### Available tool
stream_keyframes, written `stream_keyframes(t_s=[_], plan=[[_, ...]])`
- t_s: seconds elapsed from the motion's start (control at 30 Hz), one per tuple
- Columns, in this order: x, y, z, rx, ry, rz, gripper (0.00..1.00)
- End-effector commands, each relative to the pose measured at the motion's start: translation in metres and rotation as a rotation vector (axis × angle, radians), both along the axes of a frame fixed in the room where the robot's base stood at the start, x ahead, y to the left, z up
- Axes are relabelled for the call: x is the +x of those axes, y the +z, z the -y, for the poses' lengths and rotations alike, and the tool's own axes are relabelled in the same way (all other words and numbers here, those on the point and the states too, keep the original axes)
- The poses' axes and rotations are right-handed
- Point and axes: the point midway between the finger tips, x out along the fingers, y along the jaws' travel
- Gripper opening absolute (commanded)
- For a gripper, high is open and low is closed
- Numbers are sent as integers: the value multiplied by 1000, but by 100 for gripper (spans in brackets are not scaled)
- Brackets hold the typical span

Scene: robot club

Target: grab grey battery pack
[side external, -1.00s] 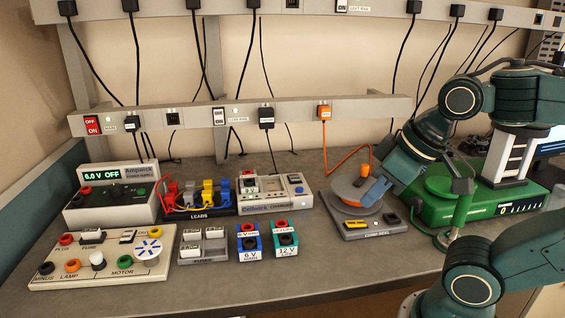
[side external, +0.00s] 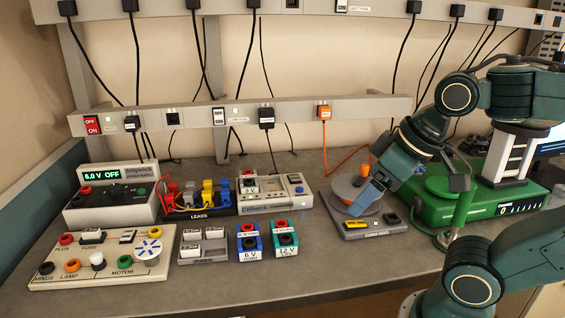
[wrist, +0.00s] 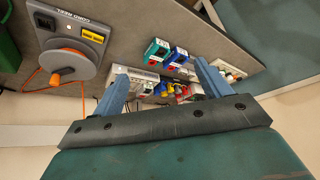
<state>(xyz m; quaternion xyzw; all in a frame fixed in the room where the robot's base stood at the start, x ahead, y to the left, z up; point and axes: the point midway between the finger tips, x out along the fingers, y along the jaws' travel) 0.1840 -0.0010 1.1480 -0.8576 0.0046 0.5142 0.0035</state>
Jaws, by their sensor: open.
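A small grey block with a red and a dark terminal (side external: 249,184) sits in the left part of the pale charger (side external: 296,190) on the bench. It looks like the grey battery pack, but its label is too small to read. In the wrist view the charger (wrist: 137,78) lies near the left finger, and the pack cannot be told apart there. My gripper (side external: 358,203) is in front of the cord reel, to the right of the charger and apart from it. In the wrist view my gripper's (wrist: 161,69) two blue fingers are spread wide with nothing held.
A blue 6 V pack (side external: 249,243) and a teal 12 V pack (side external: 285,239) stand in front of the charger. The leads rack (side external: 197,211) is to its left. The cord reel (side external: 374,230) stands at right. Bare bench lies along the front.

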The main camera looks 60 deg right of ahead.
Motion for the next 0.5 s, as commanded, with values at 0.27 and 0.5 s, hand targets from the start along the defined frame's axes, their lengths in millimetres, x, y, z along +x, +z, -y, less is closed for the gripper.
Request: stream_keyframes(t_s=[0.27, 0.5], plan=[[37, 19, 10, 8, -81, -18, 76], [90, 38, 23, 18, -189, -37, 76]])
